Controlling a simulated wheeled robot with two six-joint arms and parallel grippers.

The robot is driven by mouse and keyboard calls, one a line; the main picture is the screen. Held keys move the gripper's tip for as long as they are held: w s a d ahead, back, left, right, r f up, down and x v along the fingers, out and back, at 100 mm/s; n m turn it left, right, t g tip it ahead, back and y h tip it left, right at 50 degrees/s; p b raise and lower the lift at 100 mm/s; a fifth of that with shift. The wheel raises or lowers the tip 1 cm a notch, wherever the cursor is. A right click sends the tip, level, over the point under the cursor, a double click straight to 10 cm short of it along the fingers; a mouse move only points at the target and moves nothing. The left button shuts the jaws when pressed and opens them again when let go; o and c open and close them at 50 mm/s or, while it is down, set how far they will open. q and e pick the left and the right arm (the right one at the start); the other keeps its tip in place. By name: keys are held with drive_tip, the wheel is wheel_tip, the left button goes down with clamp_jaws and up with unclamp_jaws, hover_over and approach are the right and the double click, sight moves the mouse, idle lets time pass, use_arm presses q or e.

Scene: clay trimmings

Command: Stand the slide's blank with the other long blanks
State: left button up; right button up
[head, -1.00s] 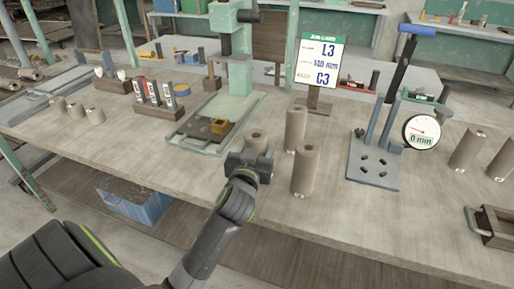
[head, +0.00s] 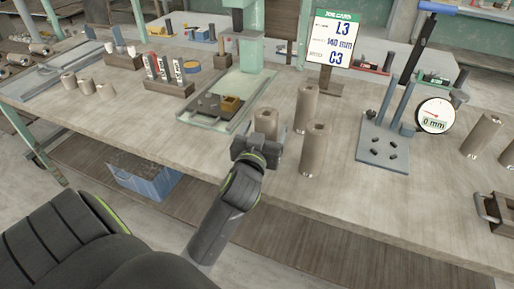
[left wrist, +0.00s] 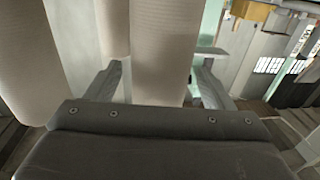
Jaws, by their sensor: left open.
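My left gripper (head: 259,143) is open at a brown cylindrical blank (head: 267,121) with a hole in its top. In the left wrist view this blank (left wrist: 165,50) shows between the two open fingers; I cannot tell whether they touch it. Two more tall brown blanks stand upright just right of it, one behind (head: 306,107) and one in front (head: 313,152). Two further long blanks (head: 480,136) stand near the right edge. No label shows which blank is the slide's. My right gripper is not in view.
A job card (head: 332,38) reads L3, 140 mm, C3. A grey pegged stand (head: 383,158) and a dial reading 0 mm (head: 434,116) are to the right. A green tray (head: 205,121) lies left of the gripper. Short blanks (head: 86,85) stand far left.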

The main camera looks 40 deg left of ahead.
use_arm(q)
drive_tip(key=v, duration=0.9)
drive_tip(key=shift+s+b, duration=0.3)
drive_tip(key=shift+s, duration=0.05)
drive_tip(key=shift+d, duration=0.1)
